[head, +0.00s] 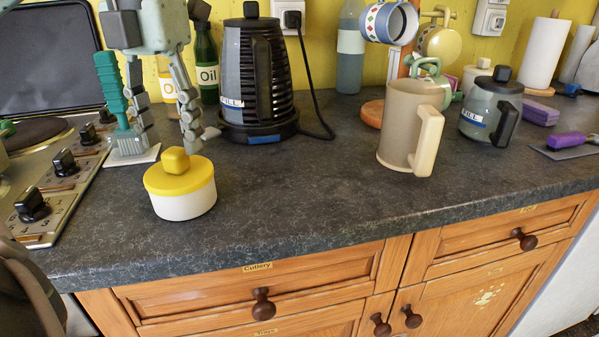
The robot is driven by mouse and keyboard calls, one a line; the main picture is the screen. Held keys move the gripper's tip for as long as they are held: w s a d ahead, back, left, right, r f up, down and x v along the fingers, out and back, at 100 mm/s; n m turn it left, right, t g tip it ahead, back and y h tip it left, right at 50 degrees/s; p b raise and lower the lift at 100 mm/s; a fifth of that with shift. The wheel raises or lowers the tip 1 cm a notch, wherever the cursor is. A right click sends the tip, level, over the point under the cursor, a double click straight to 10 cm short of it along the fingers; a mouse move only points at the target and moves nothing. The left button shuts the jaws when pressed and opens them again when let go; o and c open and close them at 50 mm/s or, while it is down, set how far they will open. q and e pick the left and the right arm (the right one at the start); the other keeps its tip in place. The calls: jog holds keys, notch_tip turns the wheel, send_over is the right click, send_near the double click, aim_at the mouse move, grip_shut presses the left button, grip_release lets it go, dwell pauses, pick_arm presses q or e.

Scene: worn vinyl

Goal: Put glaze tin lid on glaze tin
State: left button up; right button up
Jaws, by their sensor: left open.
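The glaze tin (186,205) is a short white round tin near the counter's front left. The yellow glaze tin lid (155,179), with a blocky yellow knob, sits on top of it and looks level. My left gripper (172,138) comes down from the top left, behind and above the tin. Its two grey fingers are spread apart with nothing between them, and they look clear of the lid.
A teal-handled brush (109,85) stands close left of my left gripper, beside the hob (60,205). A kettle (250,75) stands behind. A beige mug (402,130) and grey jug (485,110) stand right. The counter's front middle is clear.

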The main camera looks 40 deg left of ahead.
pick_arm(q)
jog(key=shift+r, duration=2.7)
